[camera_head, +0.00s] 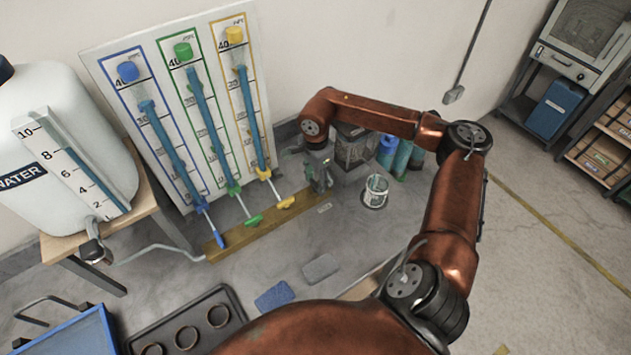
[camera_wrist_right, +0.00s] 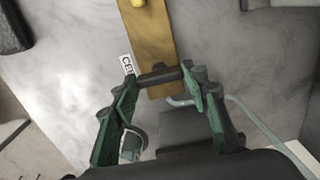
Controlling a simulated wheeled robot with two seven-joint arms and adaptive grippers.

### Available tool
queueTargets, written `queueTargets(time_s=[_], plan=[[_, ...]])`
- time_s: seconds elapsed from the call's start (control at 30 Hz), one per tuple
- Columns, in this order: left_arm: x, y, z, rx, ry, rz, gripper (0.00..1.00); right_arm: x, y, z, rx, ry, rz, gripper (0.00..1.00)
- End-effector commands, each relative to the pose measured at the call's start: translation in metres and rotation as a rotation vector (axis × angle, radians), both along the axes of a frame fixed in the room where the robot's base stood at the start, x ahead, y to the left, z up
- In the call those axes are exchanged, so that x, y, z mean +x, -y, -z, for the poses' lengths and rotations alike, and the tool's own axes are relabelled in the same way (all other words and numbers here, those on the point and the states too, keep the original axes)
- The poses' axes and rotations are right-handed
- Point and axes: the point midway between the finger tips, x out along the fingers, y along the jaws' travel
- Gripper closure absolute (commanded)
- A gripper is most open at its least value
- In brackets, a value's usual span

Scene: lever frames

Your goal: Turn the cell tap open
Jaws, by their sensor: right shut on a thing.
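My right gripper (camera_head: 318,182) is low over the bench, at the right end of the wooden strip (camera_head: 235,231). In the right wrist view its green fingers (camera_wrist_right: 160,80) are closed on the two ends of a short dark bar, which seems to be the cell tap's handle (camera_wrist_right: 160,76). A white label (camera_wrist_right: 127,66), partly covered by a finger and reading "CE", lies beside it. The tap's body is mostly hidden by the gripper. A thin pale tube (camera_wrist_right: 245,108) runs near the fingers. My left gripper is not in view.
A clear cup (camera_head: 376,190) stands right of my gripper. A white water tank (camera_head: 62,150) is at left, a black tray (camera_head: 140,335) in front.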

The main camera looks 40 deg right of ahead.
Motion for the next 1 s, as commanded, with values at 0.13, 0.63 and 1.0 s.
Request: queueTargets(time_s=[0.13,0.63,1.0], plan=[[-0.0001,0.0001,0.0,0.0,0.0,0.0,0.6,0.0009,0.0005,-0.0013,-0.001,0.003,-0.006,0.83],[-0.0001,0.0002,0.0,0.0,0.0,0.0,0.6,0.0005,0.0002,-0.0008,0.0,0.002,-0.005,0.41],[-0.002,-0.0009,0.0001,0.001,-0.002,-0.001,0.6,0.0005,0.0001,-0.0062,0.0,0.002,-0.005,0.41]])
